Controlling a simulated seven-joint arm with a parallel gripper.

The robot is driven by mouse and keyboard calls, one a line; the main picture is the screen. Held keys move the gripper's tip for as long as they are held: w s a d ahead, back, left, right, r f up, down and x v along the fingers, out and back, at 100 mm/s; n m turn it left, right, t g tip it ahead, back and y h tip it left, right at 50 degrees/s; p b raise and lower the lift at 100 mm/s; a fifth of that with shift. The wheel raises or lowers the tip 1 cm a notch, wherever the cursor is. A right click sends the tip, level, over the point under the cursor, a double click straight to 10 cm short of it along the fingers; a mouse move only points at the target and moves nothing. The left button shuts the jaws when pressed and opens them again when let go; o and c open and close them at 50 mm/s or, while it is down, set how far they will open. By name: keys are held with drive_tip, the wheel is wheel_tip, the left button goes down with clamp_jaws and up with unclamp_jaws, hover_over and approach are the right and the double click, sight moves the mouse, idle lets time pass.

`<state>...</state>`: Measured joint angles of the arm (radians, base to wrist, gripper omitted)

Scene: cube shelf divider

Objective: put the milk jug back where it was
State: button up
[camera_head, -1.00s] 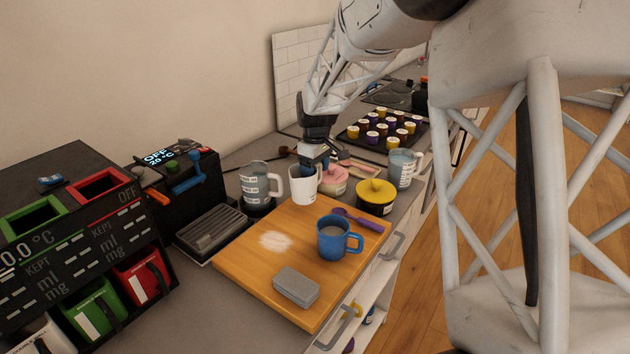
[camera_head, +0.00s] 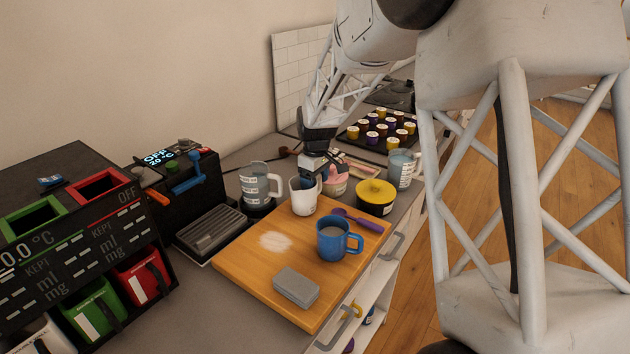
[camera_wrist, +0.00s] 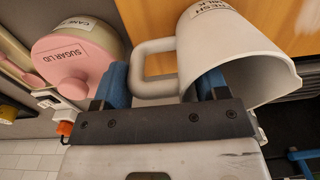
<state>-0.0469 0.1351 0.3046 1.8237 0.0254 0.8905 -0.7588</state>
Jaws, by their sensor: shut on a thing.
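The milk jug (camera_head: 303,196) is white, with a label reading partly "fresh milk" in the wrist view (camera_wrist: 232,50). It is tilted a little at the back edge of the wooden board (camera_head: 240,262). My gripper (camera_head: 320,172) is at the jug's handle side. In the wrist view my gripper (camera_wrist: 165,85) has its blue fingers on either side of the jug's handle and is shut on it. Whether the jug's base touches the board is not clear.
A pink sugar pot (camera_head: 335,183) stands close beside the jug and gripper. A grey measuring jug (camera_head: 256,182), a yellow-lidded pot (camera_head: 375,195) and another grey jug (camera_head: 402,168) are near. A blue mug (camera_head: 333,240), a purple spoon (camera_head: 362,220) and a grey block (camera_head: 296,286) lie on the board.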

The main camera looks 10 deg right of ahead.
drive_tip(key=shift+f, duration=0.15)
drive_tip(key=o, duration=1.1)
wheel_tip(320, 180, up, 12)
drive_tip(key=shift+d+r, duration=0.1)
drive_tip(key=shift+r, duration=0.05)
drive_tip(key=shift+w, duration=0.1)
idle(0.5)
